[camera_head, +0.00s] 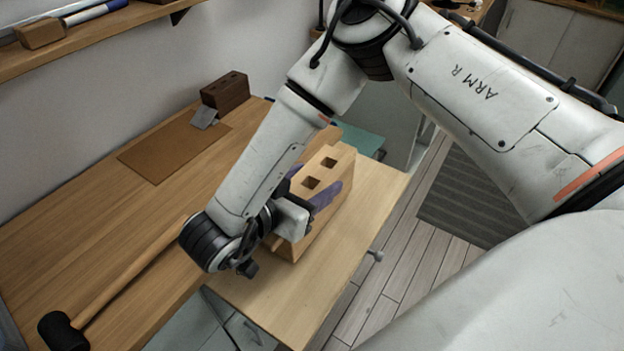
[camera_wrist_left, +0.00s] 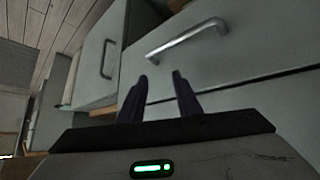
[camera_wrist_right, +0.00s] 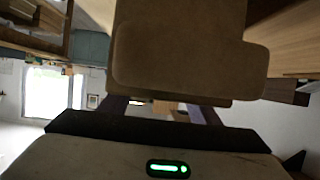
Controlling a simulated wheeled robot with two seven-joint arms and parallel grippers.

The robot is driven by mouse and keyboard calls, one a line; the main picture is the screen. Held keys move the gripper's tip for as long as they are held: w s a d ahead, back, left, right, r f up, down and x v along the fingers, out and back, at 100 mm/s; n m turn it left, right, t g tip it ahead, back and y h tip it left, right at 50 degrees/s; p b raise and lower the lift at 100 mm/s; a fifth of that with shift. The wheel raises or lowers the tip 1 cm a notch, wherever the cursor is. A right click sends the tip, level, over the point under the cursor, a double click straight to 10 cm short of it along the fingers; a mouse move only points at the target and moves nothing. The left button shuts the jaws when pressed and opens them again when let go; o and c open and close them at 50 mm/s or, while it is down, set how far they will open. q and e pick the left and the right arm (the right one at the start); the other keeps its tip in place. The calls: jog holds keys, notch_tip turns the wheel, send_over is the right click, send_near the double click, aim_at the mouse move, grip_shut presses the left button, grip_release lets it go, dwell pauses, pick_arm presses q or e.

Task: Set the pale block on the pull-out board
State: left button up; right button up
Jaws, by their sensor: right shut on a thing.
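The pale block (camera_head: 318,214) is a light wooden block with square holes in its top, upright over the pull-out board (camera_head: 360,212) in the head view. My right gripper (camera_head: 312,190) is shut on the block, with purple fingers along its sides. The block fills the top middle of the right wrist view (camera_wrist_right: 190,50). I cannot tell whether its underside touches the board, as my wrist and the block hide part of the contact. My left gripper (camera_wrist_left: 160,78) shows only in the left wrist view, empty with its fingertips apart, in front of grey drawers.
The bench top (camera_head: 120,225) left of the board holds a mallet (camera_head: 65,330), a brown mat (camera_head: 172,148) and a dark brown holed block (camera_head: 226,91). A knob (camera_head: 375,255) sticks out at the board's right edge. Grey drawer handles (camera_wrist_left: 187,39) face my left gripper.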

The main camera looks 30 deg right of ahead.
jog(key=shift+f, duration=0.15)
jog(key=o, duration=1.6)
jog(key=shift+o, duration=0.2)
jog(key=shift+r, duration=0.25)
jog(key=b+v, duration=0.1)
jog(key=v, duration=1.1)
jog(key=shift+s+f, duration=0.1)
